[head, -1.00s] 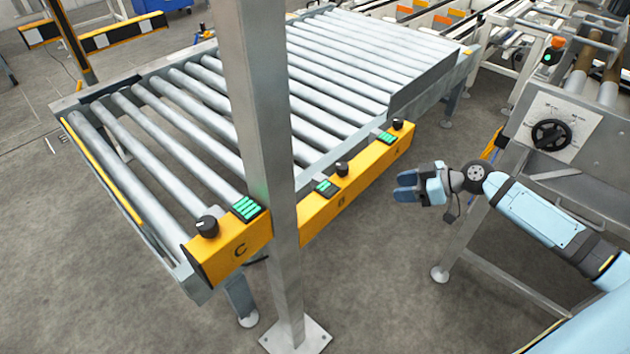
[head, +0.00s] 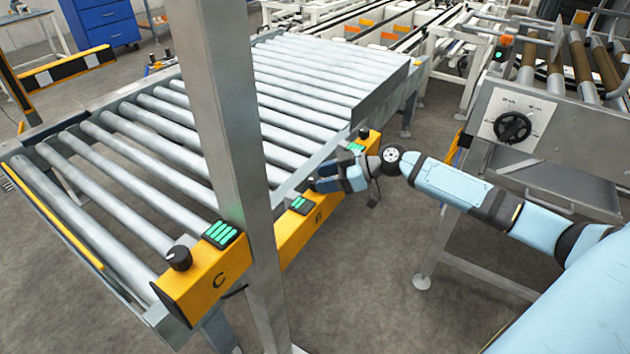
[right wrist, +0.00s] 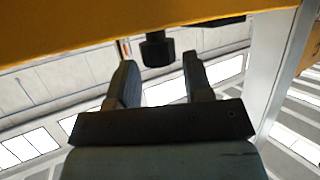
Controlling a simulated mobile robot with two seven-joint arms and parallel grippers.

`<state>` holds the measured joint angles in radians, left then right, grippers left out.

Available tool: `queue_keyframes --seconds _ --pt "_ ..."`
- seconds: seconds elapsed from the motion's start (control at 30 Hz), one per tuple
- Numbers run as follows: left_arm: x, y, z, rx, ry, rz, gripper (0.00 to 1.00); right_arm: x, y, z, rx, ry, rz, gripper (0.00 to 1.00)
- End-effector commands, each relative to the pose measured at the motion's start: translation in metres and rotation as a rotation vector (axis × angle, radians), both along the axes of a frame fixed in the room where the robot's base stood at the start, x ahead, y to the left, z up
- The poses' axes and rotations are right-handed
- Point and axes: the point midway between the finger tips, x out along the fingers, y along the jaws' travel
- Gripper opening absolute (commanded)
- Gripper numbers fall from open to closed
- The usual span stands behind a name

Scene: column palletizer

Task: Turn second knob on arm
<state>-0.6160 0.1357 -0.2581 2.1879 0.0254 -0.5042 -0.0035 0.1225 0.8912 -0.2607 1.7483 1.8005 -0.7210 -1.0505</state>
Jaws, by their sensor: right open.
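The yellow arm (head: 287,243) runs along the near edge of the roller conveyor, with black knobs beside green-lit panels. The knob by letter C (head: 179,257) is at the near end, and another knob (head: 364,132) is at the far end. My right gripper (head: 320,184) is open at the middle knob, by letter B, which it mostly hides in the head view. In the right wrist view, a black knob (right wrist: 156,49) sticks out from the yellow surface between the two fingertips of the gripper (right wrist: 158,66), with a gap on each side. My left gripper is not in view.
A grey metal post (head: 230,150) stands in front of the yellow arm, between C and B. A machine with a black handwheel (head: 512,127) is at the right, beside my right arm. The floor between it and the conveyor is open.

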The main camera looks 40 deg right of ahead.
Motion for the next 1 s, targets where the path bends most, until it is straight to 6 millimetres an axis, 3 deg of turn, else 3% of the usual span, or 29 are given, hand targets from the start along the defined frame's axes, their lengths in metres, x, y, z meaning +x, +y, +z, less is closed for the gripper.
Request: queue_keyframes --seconds 0.2,0.57,0.7,1.0 --pt "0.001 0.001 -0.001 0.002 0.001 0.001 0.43 0.014 0.017 -0.009 0.001 0.0 -0.001 0.46" --pt "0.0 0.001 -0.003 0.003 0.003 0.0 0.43 0.016 0.02 -0.011 -0.001 0.0 -0.001 0.46" --pt "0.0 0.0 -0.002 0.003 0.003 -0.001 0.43 0.016 0.02 -0.011 -0.001 0.0 -0.001 0.14" --pt "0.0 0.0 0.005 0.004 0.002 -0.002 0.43 0.016 0.02 -0.009 0.0 0.0 -0.023 0.12"
